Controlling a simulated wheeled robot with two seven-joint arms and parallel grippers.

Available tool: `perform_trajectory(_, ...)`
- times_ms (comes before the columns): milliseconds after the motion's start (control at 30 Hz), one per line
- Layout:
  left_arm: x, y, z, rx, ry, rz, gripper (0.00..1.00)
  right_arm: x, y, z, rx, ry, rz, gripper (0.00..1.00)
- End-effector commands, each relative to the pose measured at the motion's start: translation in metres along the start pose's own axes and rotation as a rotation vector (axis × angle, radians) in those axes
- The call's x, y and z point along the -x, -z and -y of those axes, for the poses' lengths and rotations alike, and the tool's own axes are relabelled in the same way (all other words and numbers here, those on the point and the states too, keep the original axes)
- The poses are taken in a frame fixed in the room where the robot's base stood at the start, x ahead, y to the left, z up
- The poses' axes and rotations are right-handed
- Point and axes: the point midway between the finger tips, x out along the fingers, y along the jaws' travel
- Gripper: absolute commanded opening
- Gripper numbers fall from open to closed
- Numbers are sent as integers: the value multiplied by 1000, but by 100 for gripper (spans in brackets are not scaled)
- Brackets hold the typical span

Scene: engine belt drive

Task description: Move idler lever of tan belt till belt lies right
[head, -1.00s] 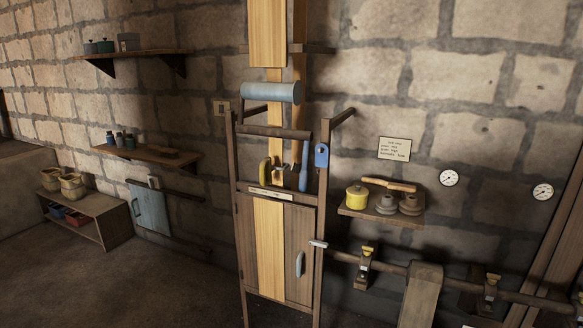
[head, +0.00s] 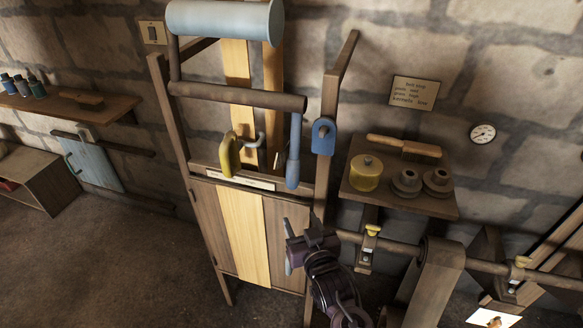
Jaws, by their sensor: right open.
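At the ledge stand a yellow lever (head: 226,158), a grey hooked lever (head: 257,138) and a blue lever (head: 293,155). I cannot tell which one is the tan belt's idler lever. My right gripper (head: 292,243) is open and empty, in front of the cabinet's lower right side, below and apart from the levers. It partly hides the right panel and its handle. My left gripper is not in view.
A blue tag (head: 323,137) hangs on the right post. A shelf (head: 445,208) with a yellow pot (head: 366,173), grey pulleys and a brush stands right of it. A dark crossbar (head: 237,96) spans above the levers. A shaft (head: 400,246) runs low to the right. Floor at left is clear.

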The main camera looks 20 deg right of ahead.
Motion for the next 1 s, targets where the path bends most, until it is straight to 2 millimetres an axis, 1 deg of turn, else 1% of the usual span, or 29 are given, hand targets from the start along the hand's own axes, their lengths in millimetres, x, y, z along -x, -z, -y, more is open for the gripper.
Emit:
perform_trajectory(33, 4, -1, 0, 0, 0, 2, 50, 6, 33, 3, -26, 4, -52, 50)
perform_trajectory(100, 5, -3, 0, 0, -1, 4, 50, 13, 64, 5, -56, 6, -105, 50)
perform_trajectory(200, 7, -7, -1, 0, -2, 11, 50, 18, 88, 6, -80, 9, -145, 50)
perform_trajectory(233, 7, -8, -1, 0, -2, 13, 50, 18, 92, 6, -84, 9, -152, 50)
perform_trajectory(333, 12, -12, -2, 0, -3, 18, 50, 9, 99, 6, -87, 9, -160, 50)
perform_trajectory(467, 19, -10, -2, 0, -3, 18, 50, -12, 103, 6, -86, 7, -160, 50)
perform_trajectory(600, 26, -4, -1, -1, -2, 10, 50, -34, 106, 6, -87, 8, -158, 50)
perform_trajectory(700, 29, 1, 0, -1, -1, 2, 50, -46, 106, 6, -86, 8, -157, 50)
perform_trajectory(833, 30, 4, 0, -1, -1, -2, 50, -54, 106, 6, -87, 9, -157, 50)
perform_trajectory(1000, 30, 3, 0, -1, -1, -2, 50, -56, 105, 6, -87, 10, -156, 50)
